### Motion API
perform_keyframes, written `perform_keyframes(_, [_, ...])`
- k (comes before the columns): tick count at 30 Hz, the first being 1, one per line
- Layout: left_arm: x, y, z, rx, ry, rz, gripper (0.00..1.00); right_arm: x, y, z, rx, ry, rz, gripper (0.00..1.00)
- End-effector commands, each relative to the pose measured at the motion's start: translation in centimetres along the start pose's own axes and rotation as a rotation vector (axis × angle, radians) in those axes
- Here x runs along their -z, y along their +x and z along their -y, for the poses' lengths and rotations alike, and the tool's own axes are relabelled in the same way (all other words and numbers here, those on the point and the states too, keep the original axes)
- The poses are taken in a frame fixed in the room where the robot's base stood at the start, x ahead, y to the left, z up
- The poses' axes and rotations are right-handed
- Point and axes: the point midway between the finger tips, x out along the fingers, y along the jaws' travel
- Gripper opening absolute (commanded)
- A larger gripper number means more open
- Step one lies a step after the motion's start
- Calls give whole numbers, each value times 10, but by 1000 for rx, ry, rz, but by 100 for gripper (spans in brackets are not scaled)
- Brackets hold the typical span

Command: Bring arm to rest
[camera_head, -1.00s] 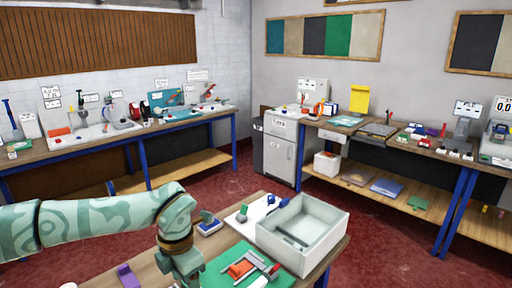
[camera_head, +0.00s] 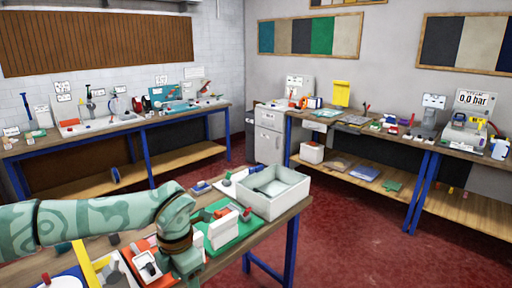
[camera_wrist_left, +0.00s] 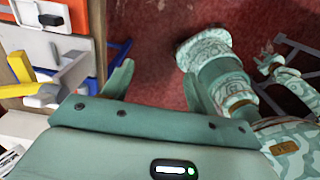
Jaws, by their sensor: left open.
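My left arm comes in from the left of the head view, and its gripper (camera_head: 188,268) points down at the near workbench. The fingertips are cut off by the picture's lower edge there. In the left wrist view the two fingers of this gripper (camera_wrist_left: 157,85) stand apart with only dark red floor behind them. Nothing is held. Patterned pale green parts on the right of that view are my own body. My right gripper does not show clearly in either view.
The near workbench (camera_head: 110,243) carries a white tray (camera_head: 290,206), a green mat (camera_head: 240,232) and a red-orange board beside my gripper. Tools and blocks lie around them. Benches along both walls hold more tools. Red floor (camera_head: 350,240) is clear on the right.

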Motion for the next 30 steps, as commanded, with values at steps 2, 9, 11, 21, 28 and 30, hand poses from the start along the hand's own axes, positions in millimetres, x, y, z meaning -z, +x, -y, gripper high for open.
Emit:
perform_keyframes(2, [-5,6,9,46,-4,15,58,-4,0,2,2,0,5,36])
perform_keyframes(9, [-25,23,39,213,-30,81,58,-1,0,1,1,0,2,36])
perform_keyframes(11, [-32,28,49,271,-42,104,58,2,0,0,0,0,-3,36])
perform_keyframes(21, [-98,59,122,876,-369,367,58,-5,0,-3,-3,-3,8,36])
perform_keyframes(28, [-115,155,80,1380,-1307,623,58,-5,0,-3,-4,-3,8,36])
perform_keyframes(30, [-94,200,61,1409,-1586,649,58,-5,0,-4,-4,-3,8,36])
